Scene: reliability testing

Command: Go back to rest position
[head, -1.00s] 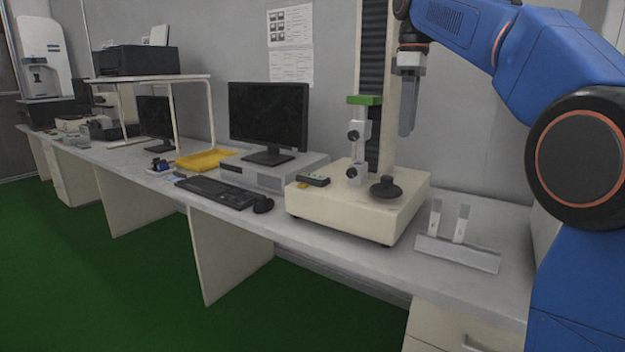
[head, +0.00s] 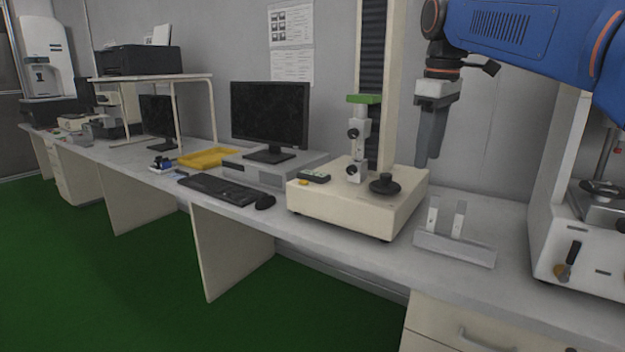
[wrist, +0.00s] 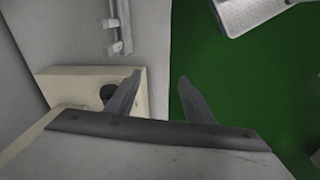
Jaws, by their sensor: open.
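My gripper (head: 428,162) hangs from the blue arm at the upper right of the head view, fingers pointing down.
A white machine (head: 590,235) stands at the bench's right end. A monitor (head: 268,115), keyboard (head: 215,190), mouse (head: 265,201) and yellow tray (head: 208,157) are to the left.

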